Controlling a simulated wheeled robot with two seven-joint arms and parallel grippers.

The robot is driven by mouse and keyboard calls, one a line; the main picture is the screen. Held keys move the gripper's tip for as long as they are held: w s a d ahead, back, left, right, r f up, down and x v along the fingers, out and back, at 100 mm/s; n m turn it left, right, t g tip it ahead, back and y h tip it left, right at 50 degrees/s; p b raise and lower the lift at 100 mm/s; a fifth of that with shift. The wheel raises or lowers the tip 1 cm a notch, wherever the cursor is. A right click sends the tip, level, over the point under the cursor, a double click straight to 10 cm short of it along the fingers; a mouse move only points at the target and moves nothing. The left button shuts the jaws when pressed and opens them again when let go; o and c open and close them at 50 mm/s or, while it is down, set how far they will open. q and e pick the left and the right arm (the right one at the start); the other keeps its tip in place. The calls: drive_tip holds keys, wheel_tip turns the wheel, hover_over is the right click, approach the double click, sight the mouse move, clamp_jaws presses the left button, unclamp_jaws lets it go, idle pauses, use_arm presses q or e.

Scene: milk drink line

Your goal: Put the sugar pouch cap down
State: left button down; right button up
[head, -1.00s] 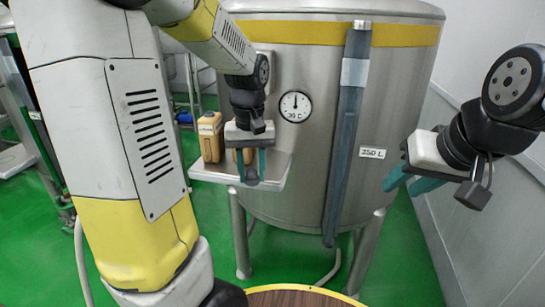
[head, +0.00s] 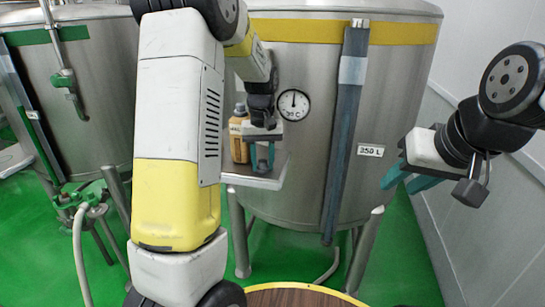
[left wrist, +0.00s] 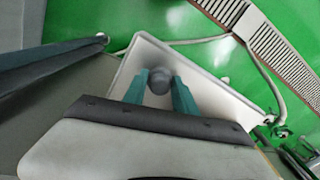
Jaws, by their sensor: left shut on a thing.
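My left gripper (head: 263,158) is at the small shelf (head: 262,183) on the front of the steel tank. In the left wrist view its two teal fingers (left wrist: 160,92) are shut on a round dark grey cap (left wrist: 159,80), over the pale shelf (left wrist: 218,88). Whether the cap touches the shelf cannot be told. My right gripper (head: 405,182) is at the right, open and empty, away from the shelf.
The large tank (head: 320,190) with a dial (head: 294,105) is close behind the shelf. Another tank (head: 85,100) stands at the left. A round brown tabletop with a yellow rim (head: 300,289) is at the bottom. My left arm hides the shelf's left part.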

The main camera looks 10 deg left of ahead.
use_arm(q)
drive_tip(key=shift+f, duration=0.1)
drive_tip(key=c, duration=1)
unclamp_jaws()
